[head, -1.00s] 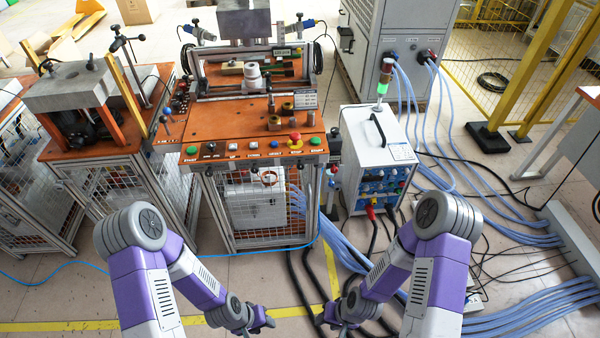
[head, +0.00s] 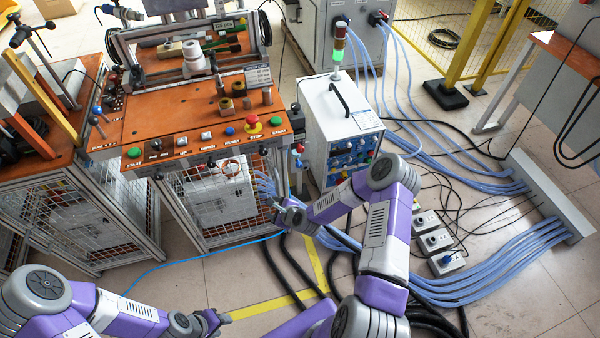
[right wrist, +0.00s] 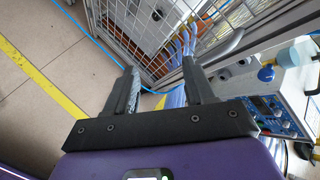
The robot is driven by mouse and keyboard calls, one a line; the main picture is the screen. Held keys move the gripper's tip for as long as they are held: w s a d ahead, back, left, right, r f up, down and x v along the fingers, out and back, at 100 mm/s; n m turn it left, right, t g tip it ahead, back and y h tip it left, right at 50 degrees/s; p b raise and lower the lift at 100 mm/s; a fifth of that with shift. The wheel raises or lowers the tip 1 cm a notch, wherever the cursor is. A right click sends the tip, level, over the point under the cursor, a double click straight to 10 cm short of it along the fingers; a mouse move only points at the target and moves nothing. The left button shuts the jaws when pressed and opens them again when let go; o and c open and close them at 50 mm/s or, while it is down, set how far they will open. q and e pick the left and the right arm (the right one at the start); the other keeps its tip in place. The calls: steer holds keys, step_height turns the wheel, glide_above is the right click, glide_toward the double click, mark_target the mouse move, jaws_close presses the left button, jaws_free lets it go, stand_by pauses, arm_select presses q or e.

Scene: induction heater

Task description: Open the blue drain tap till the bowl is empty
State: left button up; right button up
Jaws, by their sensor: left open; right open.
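In the right wrist view, a small blue tap (right wrist: 266,74) sits at the lower left end of a pale, rounded bowl (right wrist: 297,54). I cannot tell how much liquid the bowl holds. My left gripper (head: 214,322) is open and empty near the bottom edge.
The orange bench (head: 160,118) with buttons and a mesh cage (head: 215,205) stands left of my right gripper. A white instrument box (head: 340,130) stands to the right. Black and blue hoses (head: 450,290) cover the floor.

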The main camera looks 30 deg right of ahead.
mark_target(299, 166)
steer(key=w+d+r+m+t+h+b, duration=0.1)
steer(key=w+d+m+t+h+b, duration=0.3)
steer(key=d+m, duration=1)
steer(key=shift+n+g+h, duration=0.5)
steer(key=shift+n+h, duration=0.1)
steer(key=shift+n, duration=0.3)
steer(key=shift+d+r+b+x, duration=0.15)
steer(key=shift+d+x, duration=0.1)
steer(key=shift+x, duration=1.2)
steer(key=shift+d+r+b+x, duration=0.15)
steer(key=shift+d+x, duration=0.15)
steer(key=shift+x, duration=1.1)
steer(key=shift+d+r+b+x, duration=0.1)
steer(key=shift+d+x, duration=0.15)
steer(key=shift+x, duration=1.2)
jaws_close()
